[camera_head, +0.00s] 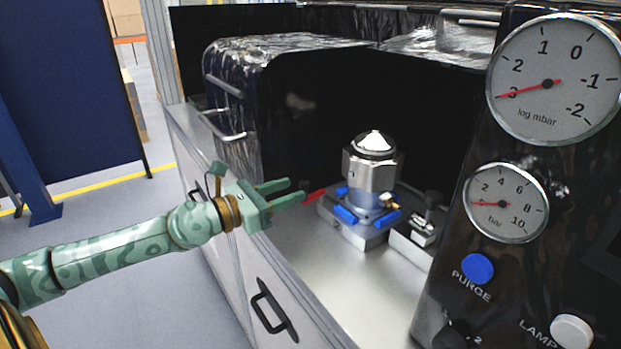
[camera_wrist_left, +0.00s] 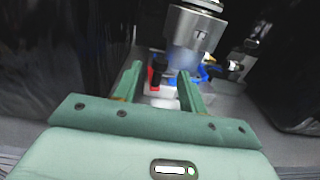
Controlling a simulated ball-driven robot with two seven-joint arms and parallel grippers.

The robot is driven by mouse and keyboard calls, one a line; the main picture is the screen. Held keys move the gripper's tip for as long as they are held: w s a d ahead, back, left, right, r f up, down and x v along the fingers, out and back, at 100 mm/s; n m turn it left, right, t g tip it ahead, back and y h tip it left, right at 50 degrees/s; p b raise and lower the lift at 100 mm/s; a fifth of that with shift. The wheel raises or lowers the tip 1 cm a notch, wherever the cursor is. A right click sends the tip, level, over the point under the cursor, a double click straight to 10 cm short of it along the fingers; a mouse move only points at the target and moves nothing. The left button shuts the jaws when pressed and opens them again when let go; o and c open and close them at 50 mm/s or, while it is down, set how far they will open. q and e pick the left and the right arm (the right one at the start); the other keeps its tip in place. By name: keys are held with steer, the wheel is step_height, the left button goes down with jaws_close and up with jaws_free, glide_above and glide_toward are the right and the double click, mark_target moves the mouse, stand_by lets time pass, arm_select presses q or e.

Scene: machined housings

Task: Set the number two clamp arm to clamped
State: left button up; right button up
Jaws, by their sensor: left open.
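A silver machined housing (camera_head: 370,172) stands upright on a grey fixture base (camera_head: 378,238) on the bench; it shows in the wrist view too (camera_wrist_left: 197,32). Blue clamp parts (camera_head: 345,215) sit around its foot. A red-ended arm (camera_head: 316,194) sticks out from the fixture's left side. A mark like a 2 is on the base near it, but I cannot tell for sure which arm is number two. My left gripper (camera_head: 300,190) is open and empty, its fingertips just left of the red arm. In the left wrist view the red and black arm (camera_wrist_left: 154,76) appears between the fingers (camera_wrist_left: 160,70).
A smaller metal block with a black knob (camera_head: 432,200) stands right of the fixture. A black panel with gauges (camera_head: 502,203) and a blue purge button (camera_head: 478,268) fills the right. A dark, shiny cover (camera_head: 235,110) stands behind left. The bench front is clear.

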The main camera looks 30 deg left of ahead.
mark_target(306, 182)
arm_select(q)
steer(key=p+x, duration=0.2)
steer(key=x, duration=0.3)
steer(key=shift+w+r, duration=0.15)
steer(key=shift+r, duration=0.05)
steer(key=shift+w+d+f+p, duration=0.25)
steer(key=shift+w+p, duration=0.15)
steer(key=shift+w, duration=0.15)
jaws_close()
